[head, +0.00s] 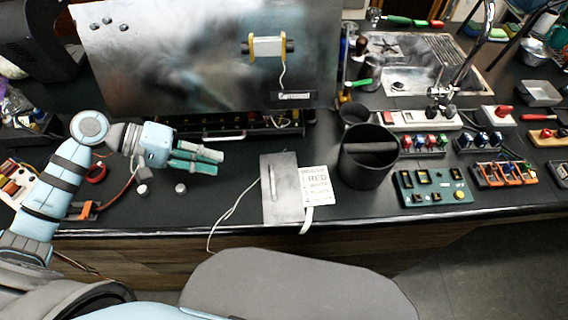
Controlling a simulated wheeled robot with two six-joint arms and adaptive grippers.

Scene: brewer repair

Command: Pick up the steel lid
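A flat grey steel plate with a thin raised bar along it, which looks like the steel lid (286,208), lies on the dark bench near its front edge. A white printed card (316,185) is at its right side. My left gripper (219,164) is above the bench, left of the plate and apart from it. Its teal fingers point right, with a narrow gap between them, and they hold nothing I can see. My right gripper is not in view.
A large upright steel panel (180,55) stands behind, with a lit rail below it. A black bin (366,170) stands right of the card. A white cable (228,212) runs left of the plate. A grey chair back (290,285) is in front.

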